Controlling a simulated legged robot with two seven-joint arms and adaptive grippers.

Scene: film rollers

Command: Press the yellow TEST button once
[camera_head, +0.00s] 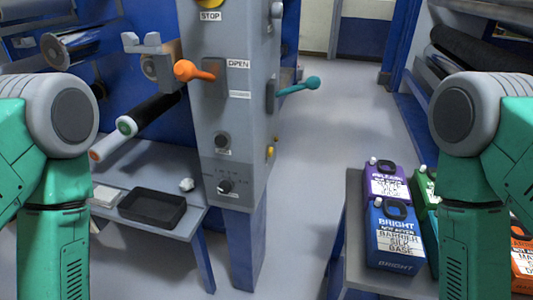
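A small yellow button-like part (270,152) sticks out of the right side face of the grey control column (228,120). No TEST label on it can be read from here. Another yellow part (208,3) shows at the top edge above the STOP label and is cut off by the frame. My green arms come in at the left and right edges, but neither gripper shows. Nothing of mine touches the column.
An orange lever (194,71) and a teal lever (298,86) stick out of the column. A shelf with a black tray (152,207) is at left. Bottles, including a blue one (394,238), stand on a bench at right. Clear floor lies between.

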